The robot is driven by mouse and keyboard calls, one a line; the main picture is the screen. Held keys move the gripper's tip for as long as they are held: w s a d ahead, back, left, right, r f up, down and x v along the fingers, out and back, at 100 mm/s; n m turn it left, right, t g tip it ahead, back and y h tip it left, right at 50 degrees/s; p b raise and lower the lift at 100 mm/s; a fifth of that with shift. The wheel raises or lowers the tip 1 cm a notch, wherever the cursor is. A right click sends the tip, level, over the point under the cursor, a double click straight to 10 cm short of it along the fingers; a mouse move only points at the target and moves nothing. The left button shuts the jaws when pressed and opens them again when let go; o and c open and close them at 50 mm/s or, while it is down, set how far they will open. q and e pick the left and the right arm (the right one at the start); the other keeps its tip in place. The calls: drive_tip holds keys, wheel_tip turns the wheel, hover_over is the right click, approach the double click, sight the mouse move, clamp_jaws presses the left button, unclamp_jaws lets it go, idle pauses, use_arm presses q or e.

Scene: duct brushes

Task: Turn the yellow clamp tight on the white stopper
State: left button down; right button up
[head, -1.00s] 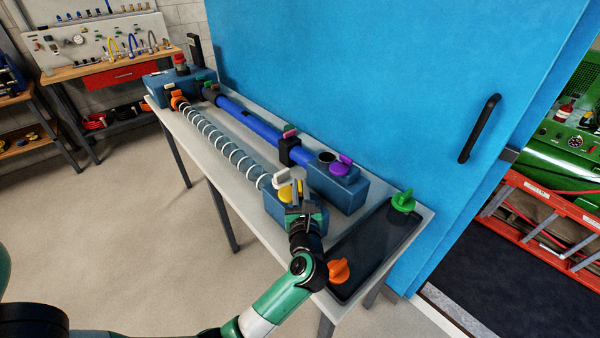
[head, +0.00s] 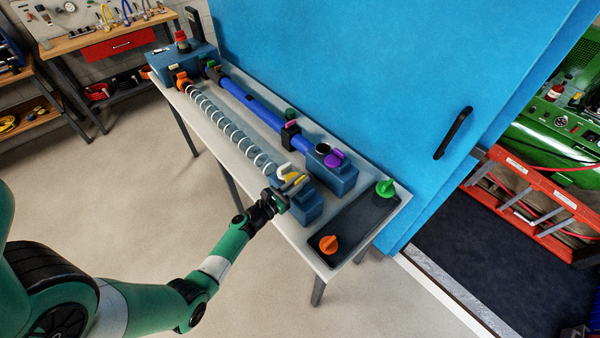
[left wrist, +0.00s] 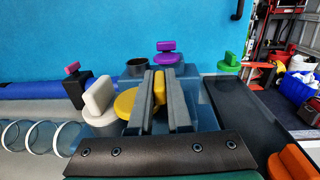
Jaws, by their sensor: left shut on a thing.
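The yellow clamp (head: 292,178) sits on top of the near blue block, at the near end of the ribbed hose. In the left wrist view the clamp's disc (left wrist: 124,103) shows left of my fingers and its upright tab stands between them. My left gripper (head: 296,187) is shut on that tab; it also shows in the left wrist view (left wrist: 160,98). The white stopper (left wrist: 100,97), a white tab on a pale round base, stands just left of the clamp. In the head view the white stopper (head: 283,170) is small and partly hidden. My right gripper is out of view.
A purple-handled cap (head: 334,158) stands on the block behind, beside an open dark port (left wrist: 137,67). A dark tray (head: 364,222) at the near table end holds an orange knob (head: 328,244) and a green knob (head: 385,188). The blue wall (head: 340,70) rises close behind.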

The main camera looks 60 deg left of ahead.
use_arm(q)
drive_tip(key=shift+m+t+h, duration=0.3)
drive_tip(key=shift+m+h, duration=0.3)
drive_tip(key=shift+h, duration=0.1)
drive_tip(key=c, duration=0.9)
unclamp_jaws()
drive_tip(key=shift+o, duration=0.2)
drive_tip(key=p+v, duration=0.2)
drive_tip(key=v, duration=0.9)
drive_tip(key=shift+s, duration=0.3)
